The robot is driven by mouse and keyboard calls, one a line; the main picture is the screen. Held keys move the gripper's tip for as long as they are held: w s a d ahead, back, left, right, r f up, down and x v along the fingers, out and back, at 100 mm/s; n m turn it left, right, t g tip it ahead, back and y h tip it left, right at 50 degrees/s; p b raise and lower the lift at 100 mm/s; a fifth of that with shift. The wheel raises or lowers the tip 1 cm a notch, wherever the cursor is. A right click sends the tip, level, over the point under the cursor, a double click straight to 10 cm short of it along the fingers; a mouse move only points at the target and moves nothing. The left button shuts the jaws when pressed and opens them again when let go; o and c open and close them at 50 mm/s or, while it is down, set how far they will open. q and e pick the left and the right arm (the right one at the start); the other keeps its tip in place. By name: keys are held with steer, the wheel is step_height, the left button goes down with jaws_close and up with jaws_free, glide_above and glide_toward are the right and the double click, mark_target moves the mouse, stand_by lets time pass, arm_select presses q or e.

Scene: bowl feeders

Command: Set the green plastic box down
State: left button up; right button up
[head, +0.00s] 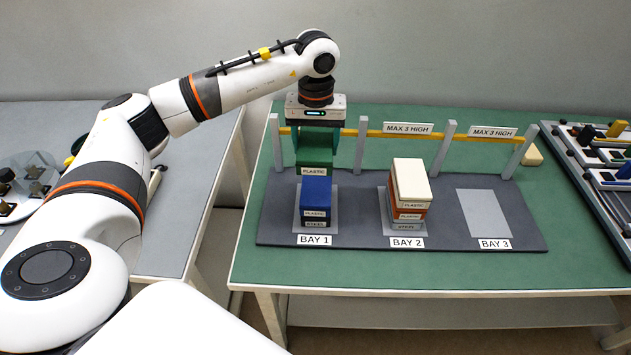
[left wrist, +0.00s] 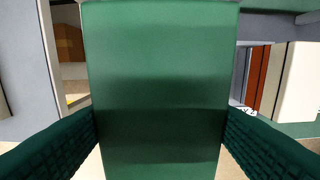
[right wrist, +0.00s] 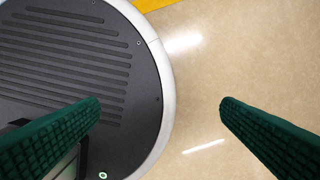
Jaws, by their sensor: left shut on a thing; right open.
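My left gripper (head: 317,138) is shut on the green plastic box (head: 313,158), labelled PLASTIC, at the back of bay 1. In the left wrist view the green box (left wrist: 160,90) fills the middle between the two fingers. In the head view the green box shows just above and behind the blue plastic box (head: 316,194), which sits on a steel box (head: 315,224) in bay 1. I cannot tell whether green and blue touch. My right gripper (right wrist: 160,103) is open and empty, over the floor and a round dark base.
Bay 2 holds a stack with a cream box (head: 411,180) on top, an orange-red one and a steel one below. The bay 3 pad (head: 484,213) is bare. A yellow rail (head: 385,134) on posts, with MAX 3 HIGH signs, runs behind the bays. A parts rack (head: 595,165) stands right.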

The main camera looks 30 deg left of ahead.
arm_select(q)
steer(key=p, duration=0.1)
glide_above(316, 185)
step_height(316, 185, down, 5)
steer(key=shift+f+p, duration=0.3)
steer(key=shift+f, duration=0.4)
step_height(316, 185, down, 3)
steer(key=shift+d+p, duration=0.1)
steer(key=shift+p, duration=0.3)
steer(key=shift+f, duration=0.1)
steer(key=shift+f+b, duration=0.15)
steer(key=shift+b, duration=0.15)
steer(key=o, duration=0.9)
steer(key=shift+o, duration=1.3)
arm_select(e)
steer(key=shift+w+d+r, duration=0.1)
steer(key=shift+d+r, duration=0.95)
steer(key=shift+d, duration=0.05)
